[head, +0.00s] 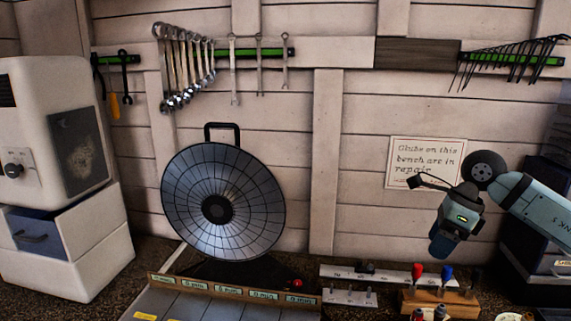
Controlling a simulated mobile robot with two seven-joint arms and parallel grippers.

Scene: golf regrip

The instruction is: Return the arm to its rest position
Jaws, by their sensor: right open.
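My right arm comes in from the right side of the head view. My right gripper (439,246) hangs pointing down, open, with nothing visible between its fingers. It appears above the wooden block with red and blue-topped tools (440,302) and in front of the plank wall. The gap between its fingertips is hard to make out at this size. My left gripper is not in view.
A round dark segmented dish (245,215) stands at the middle left. A labelled tray (180,300) lies in front of it. A white cabinet (60,265) stands at the left. Wrenches (180,70) hang on the wall. A paper sign (425,152) is behind my right arm.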

